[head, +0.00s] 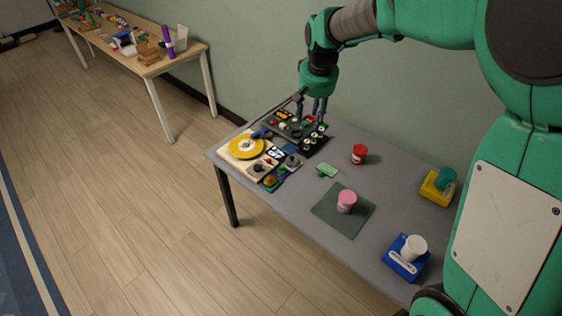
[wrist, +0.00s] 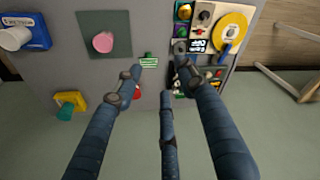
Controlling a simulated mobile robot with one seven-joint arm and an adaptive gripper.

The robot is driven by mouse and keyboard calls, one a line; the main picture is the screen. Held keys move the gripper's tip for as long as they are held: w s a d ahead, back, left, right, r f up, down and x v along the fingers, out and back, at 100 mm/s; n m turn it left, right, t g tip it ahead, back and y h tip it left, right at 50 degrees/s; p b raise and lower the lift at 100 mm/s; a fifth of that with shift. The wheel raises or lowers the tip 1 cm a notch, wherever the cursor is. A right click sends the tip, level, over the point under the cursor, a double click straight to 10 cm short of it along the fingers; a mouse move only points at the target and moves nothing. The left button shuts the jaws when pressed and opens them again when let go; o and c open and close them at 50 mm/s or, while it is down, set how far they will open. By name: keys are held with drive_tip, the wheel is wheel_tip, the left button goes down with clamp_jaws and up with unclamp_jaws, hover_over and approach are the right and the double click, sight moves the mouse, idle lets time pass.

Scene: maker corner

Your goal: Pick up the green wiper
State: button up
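The green wiper (head: 327,170) is a small, light green piece lying flat on the grey table (head: 290,195), between the control panels and the red cup. In the wrist view the wiper (wrist: 149,62) shows just beyond the fingertips, near the left finger's tip. My gripper (head: 318,108) is above the dark panel at the table's back, behind the wiper and apart from it. In the wrist view my gripper (wrist: 158,76) has its fingers spread wide with nothing between them.
A red cup (head: 359,154) stands right of the wiper. A pink cup (head: 346,201) stands on a dark mat (head: 330,219) in front. A dark panel with knobs (head: 283,126) and a board with a yellow disc (head: 244,146) lie left. Blue (head: 397,263) and yellow (head: 433,193) blocks bear cups.

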drive_tip(key=w+a+f+g+p, duration=0.1)
drive_tip(key=w+a+f, duration=0.3)
drive_tip(key=w+f, duration=0.65)
drive_tip(key=g+p, duration=0.1)
hover_over(282, 166)
wheel_tip(282, 166, down, 16)
drive_tip(key=shift+s, duration=0.15)
drive_tip(key=shift+f+b, duration=0.3)
drive_tip(key=shift+f, duration=3.9)
drive_tip(key=shift+f+b, duration=0.3)
drive_tip(key=shift+f, duration=2.3)
drive_tip(key=shift+c, duration=0.5)
